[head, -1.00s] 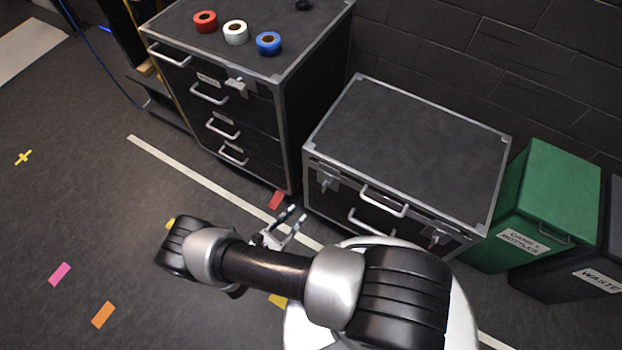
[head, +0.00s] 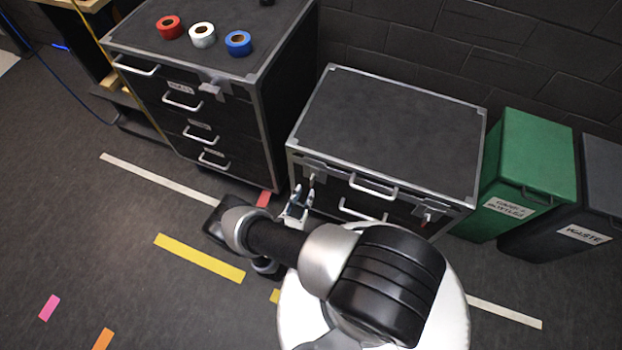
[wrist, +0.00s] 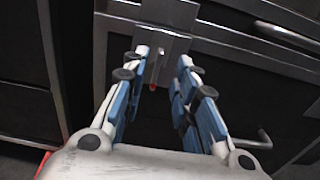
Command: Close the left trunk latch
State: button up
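The trunk (head: 400,125) is a low black case with silver edges, and its lid is down. Its left latch (head: 314,172) is a metal plate with a lever on the front, near the left corner. In the wrist view the latch (wrist: 167,16) is at the top centre, with a narrow lever and a small red spot below it. My gripper (head: 302,192) is at the trunk's front left. In the wrist view my gripper (wrist: 163,56) is open, its fingertips on either side of the lever. Contact cannot be told. The right latch (head: 427,217) shows a red spot.
A drawer cabinet (head: 262,120) with red, white and blue tape rolls on top stands left of the trunk. Green (head: 530,165) and dark bins stand to the right. Trunk handles (head: 374,187) are right of the latch. The floor at left is mostly clear.

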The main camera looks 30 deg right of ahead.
aim_at(311, 178)
jog(key=x, duration=0.7)
jog(key=shift+w+d, duration=0.1)
grip_shut()
